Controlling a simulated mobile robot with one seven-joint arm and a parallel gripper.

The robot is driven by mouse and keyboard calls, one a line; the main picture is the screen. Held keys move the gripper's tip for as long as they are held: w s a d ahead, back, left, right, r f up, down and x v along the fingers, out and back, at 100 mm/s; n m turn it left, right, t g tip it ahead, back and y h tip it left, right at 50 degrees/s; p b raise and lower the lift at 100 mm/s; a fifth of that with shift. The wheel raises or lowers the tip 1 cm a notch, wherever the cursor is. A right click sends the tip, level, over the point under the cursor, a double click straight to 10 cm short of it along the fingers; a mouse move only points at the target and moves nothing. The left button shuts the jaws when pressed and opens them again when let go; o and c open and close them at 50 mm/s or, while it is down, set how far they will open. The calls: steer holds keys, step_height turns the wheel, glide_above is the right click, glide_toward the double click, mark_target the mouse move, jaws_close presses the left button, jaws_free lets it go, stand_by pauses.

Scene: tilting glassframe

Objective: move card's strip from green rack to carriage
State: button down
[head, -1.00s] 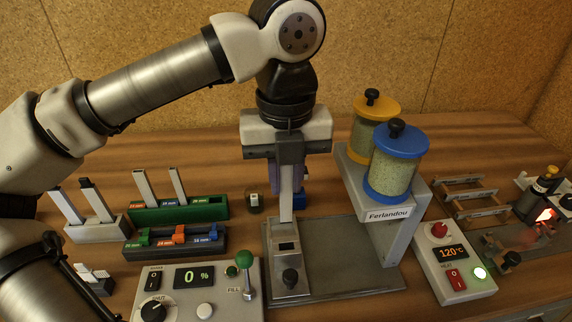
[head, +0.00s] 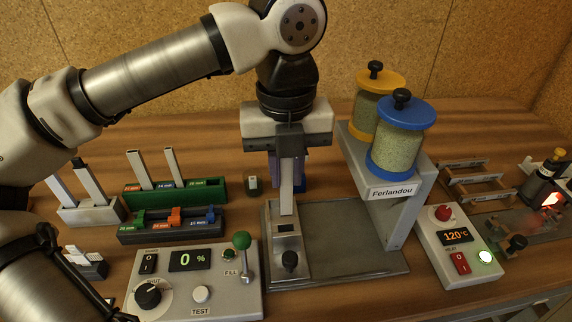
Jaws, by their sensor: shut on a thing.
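My gripper (head: 288,152) is shut on a pale, narrow strip (head: 287,190), which hangs upright below it. The strip's lower end is right at the slot area of the metal carriage (head: 292,268), in line with the dark slot; I cannot tell whether it has entered. The carriage has a black knob and sits on the left part of a grey base plate. The green rack (head: 209,195) stands to the left, with two pale strips upright in its left and middle places and its right place empty. No readable card shows.
A dark rack (head: 140,236) with coloured clips stands before the green rack. A control box (head: 180,290) showing 0 % is at front left. The hopper stand (head: 410,180) with yellow and blue-lidded jars rises close right of my gripper. A heater box (head: 459,255) reads 120°C.

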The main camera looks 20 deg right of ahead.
mark_target(286, 212)
steer(key=shift+f+b, duration=0.9)
steer(key=shift+f, duration=0.55)
steer(key=shift+f+b, duration=3.2)
steer(key=shift+f, duration=0.05)
stand_by(0.5)
steer(key=c, duration=1.3)
jaws_free()
steer(key=shift+o, duration=0.2)
steer(key=shift+r, duration=0.1)
step_height(286, 212, up, 14)
steer(key=shift+p, duration=0.45)
steer(key=shift+f, duration=0.2)
